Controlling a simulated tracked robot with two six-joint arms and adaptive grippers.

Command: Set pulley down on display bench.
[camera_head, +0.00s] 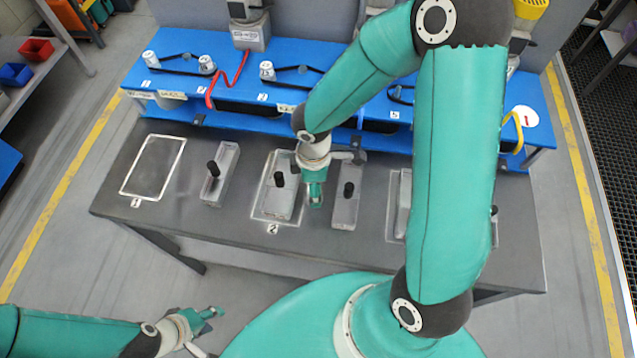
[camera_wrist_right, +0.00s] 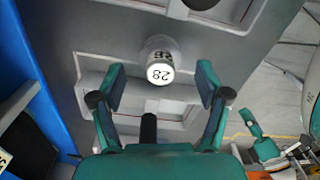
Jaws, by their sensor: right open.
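In the right wrist view a white pulley (camera_wrist_right: 160,66) marked 28 stands upright between the fingertips of my right gripper. The fingers are spread, with a gap on both sides of it. The pulley's base is partly hidden, and I cannot tell whether it touches the bench or a tray edge. In the head view my right gripper (camera_head: 314,200) points down over the dark grey display bench (camera_head: 205,243), and the pulley is hidden behind it. My left gripper (camera_head: 204,328) is open and empty at the lower left, away from the bench.
Long trays with black handles stand on the bench, including one in outline 2 (camera_head: 267,212) and one to its right (camera_head: 345,212). The left outline (camera_head: 153,168) is empty. Behind is a blue workbench (camera_head: 230,97) with belts and white pulleys (camera_head: 267,70).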

